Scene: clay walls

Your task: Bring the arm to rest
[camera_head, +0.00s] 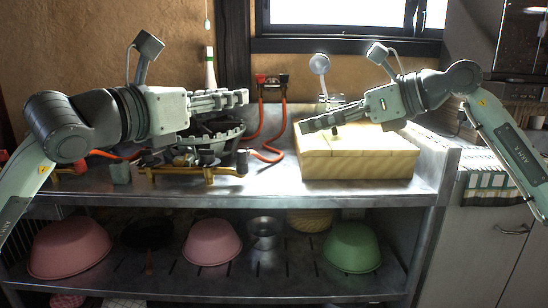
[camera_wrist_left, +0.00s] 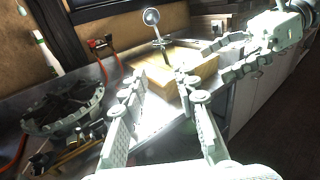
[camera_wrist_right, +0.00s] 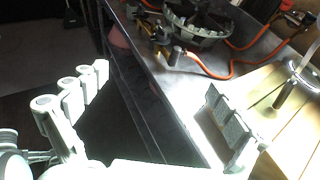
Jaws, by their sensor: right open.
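My left gripper (camera_head: 220,100) is in the air above the steel counter, in front of the gas burner in the head view. In the left wrist view its two fingers (camera_wrist_left: 162,88) stand apart with nothing between them. My right gripper (camera_head: 322,118) reaches in from the right, over the left part of the pale wooden box in the head view. In the right wrist view its fingers (camera_wrist_right: 156,82) are wide apart and empty. Whether the right fingers touch the box cannot be told.
Below, a shelf holds pink bowls (camera_head: 212,242), a metal pot (camera_head: 262,233) and a green bowl (camera_head: 352,248). A window (camera_head: 350,12) is behind.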

